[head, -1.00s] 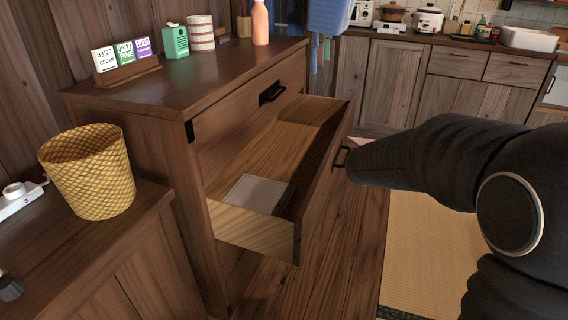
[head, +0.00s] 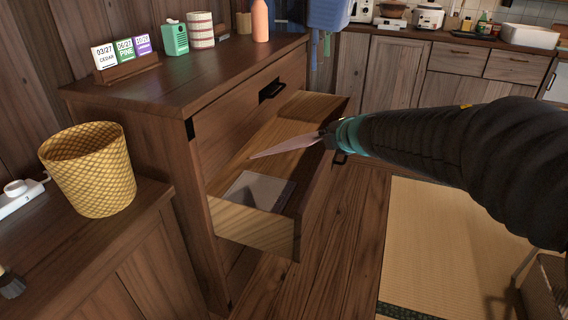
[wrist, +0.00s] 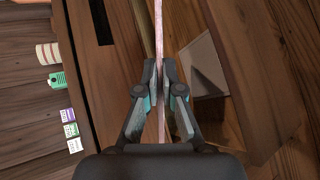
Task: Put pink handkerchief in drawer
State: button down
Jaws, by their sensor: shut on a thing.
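The pink handkerchief (head: 287,147) is a thin pale-pink sheet that sticks out from my gripper (head: 333,136) over the open drawer (head: 228,222). In the wrist view, my gripper (wrist: 161,88) is shut on the handkerchief (wrist: 159,42), which shows edge-on between the fingers. The drawer is pulled out from the dark wooden cabinet (head: 165,150). A flat whitish item (head: 258,188) lies inside near its front left end; it also shows in the wrist view (wrist: 201,66). The handkerchief appears above the drawer floor; its exact height is unclear.
On the cabinet top stand date cards (head: 122,50), a green box (head: 174,38), a striped canister (head: 201,30) and an orange bottle (head: 260,20). A yellow woven basket (head: 88,172) stands on a lower cabinet at left. A tatami mat (head: 435,240) lies at right.

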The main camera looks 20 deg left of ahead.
aim_at(286, 154)
jog(key=i, duration=1)
